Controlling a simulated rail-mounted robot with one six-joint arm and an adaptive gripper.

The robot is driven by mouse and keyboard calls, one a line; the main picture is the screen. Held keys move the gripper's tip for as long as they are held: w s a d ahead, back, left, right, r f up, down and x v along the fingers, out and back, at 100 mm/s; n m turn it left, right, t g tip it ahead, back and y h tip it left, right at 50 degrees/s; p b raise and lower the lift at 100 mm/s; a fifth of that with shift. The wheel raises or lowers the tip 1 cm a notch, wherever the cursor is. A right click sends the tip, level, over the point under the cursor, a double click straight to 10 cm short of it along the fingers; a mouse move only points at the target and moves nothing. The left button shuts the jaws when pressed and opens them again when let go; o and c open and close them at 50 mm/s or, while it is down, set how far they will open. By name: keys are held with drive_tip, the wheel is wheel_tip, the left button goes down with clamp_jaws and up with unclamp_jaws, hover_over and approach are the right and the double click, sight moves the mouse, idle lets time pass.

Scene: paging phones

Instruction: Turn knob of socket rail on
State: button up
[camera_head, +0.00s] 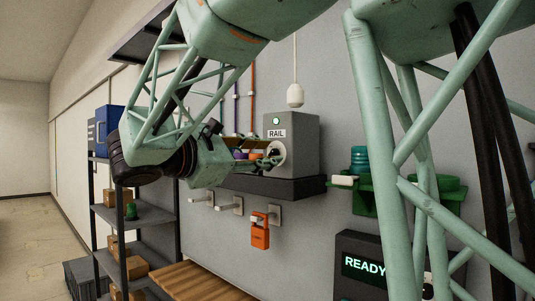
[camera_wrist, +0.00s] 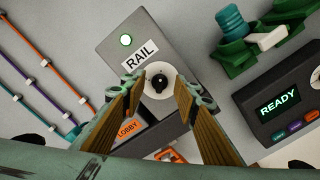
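The RAIL socket is a grey box (camera_head: 302,132) on a dark wall shelf in the head view, with a lit green lamp and a RAIL label. In the wrist view the box (camera_wrist: 114,58) shows its round white dial (camera_wrist: 150,94) with a small black knob (camera_wrist: 159,81) in the middle. My gripper (camera_wrist: 159,90) is open, one finger on each side of the dial, with a gap between each finger and the knob. In the head view my gripper (camera_head: 264,158) is close to the dial and partly covers it. I cannot tell whether the fingertips touch the box.
A dark shelf (camera_head: 270,186) lies under the box. An orange tag (camera_head: 260,231) hangs on a hook below it. A READY panel (camera_head: 362,266) and a green holder (camera_head: 385,190) are to the right. A LOBBY label (camera_wrist: 128,127) shows between the fingers. A rack (camera_head: 140,235) stands left.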

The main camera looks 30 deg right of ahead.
drive_tip(key=v, duration=0.6)
drive_tip(key=shift+a, duration=0.4)
drive_tip(key=shift+s, duration=0.15)
idle(0.4)
drive_tip(key=s+d+f+m+g+y, duration=0.2)
drive_tip(key=s+d+f+y, duration=0.15)
drive_tip(key=s+f, duration=0.7)
drive_tip(key=s+d+f+m+g+y, duration=0.25)
drive_tip(key=s+f+y, duration=0.25)
drive_tip(key=s+f, duration=0.5)
drive_tip(key=s+a+f+m+t+y, duration=0.1)
drive_tip(key=s+a+f+m+y, duration=0.3)
drive_tip(key=s+a, duration=0.3)
drive_tip(key=s+a+f+m+t+y, duration=0.2)
drive_tip(key=s+a+f, duration=0.4)
drive_tip(key=a, duration=0.4)
drive_tip(key=shift+s+f+m+y, duration=0.4)
drive_tip(key=shift+s+m+y, duration=0.35)
drive_tip(key=shift+y, duration=0.6)
